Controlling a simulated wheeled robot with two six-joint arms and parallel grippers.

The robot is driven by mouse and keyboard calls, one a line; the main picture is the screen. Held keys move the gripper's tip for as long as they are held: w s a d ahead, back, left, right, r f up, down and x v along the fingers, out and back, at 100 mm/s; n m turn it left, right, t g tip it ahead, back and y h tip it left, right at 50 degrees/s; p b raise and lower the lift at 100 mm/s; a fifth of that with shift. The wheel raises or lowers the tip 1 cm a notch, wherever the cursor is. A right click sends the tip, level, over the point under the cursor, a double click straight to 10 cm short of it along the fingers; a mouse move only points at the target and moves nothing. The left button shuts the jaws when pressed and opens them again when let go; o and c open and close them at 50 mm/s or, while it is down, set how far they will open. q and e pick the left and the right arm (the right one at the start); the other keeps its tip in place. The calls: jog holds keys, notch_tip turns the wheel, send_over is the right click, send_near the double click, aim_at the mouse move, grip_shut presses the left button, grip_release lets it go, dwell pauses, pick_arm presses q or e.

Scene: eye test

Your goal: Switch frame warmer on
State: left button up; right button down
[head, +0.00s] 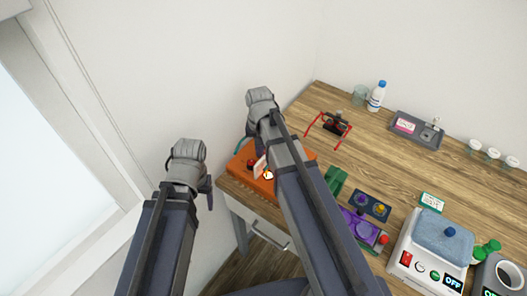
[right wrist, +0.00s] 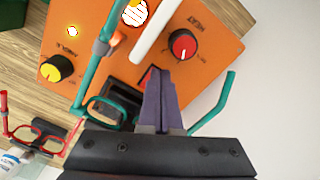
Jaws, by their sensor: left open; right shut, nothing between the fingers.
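The frame warmer is an orange box (head: 262,187) at the table's left end, partly behind my right arm.
Teal glasses (right wrist: 82,92) are close around the right fingers. Red glasses (head: 333,124) stand farther back. A white device (head: 420,250) reading OFF, a purple tray (head: 358,226) and a grey tray (head: 405,136) are to the right. The table's middle is mostly clear.

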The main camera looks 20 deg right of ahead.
notch_tip(320, 180, up, 6)
jog(key=p, duration=0.5)
dwell(0.5)
jog(key=s+a+f+n+h+b, duration=0.1)
jog(key=s+a+f+n+b, duration=0.3)
jog(key=s+a+n, duration=0.4)
jog(key=s+a, duration=0.2)
jog(key=s, duration=0.4)
jog(key=shift+s+a, duration=0.15)
jog(key=shift+a, duration=0.1)
jog(key=shift+f, duration=0.1)
